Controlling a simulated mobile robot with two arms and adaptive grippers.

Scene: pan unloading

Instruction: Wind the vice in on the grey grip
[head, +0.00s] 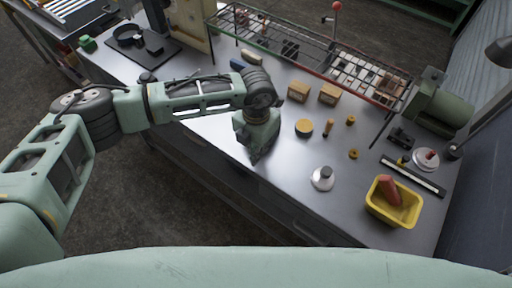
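My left arm comes in from the left, and its gripper (255,152) points down over the front of the metal bench. Its fingers are dark and close together, too small to tell open from shut. I cannot pick out a vice for certain; a small dark device (401,138) at the right could be one. A white disc with a grey knob (323,178) stands to the right of my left gripper, apart from it. I cannot tell whether this knob is the grey grip. A similar disc with a red knob (427,159) is at the far right. My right gripper is out of view.
A yellow bin (379,208) holding a red piece is at the front right. Wooden blocks (299,91), a yellow-topped round tin (304,128) and small brass-coloured pieces lie mid-bench. A wire rack (300,47) runs along the back. A green machine (441,106) stands at right.

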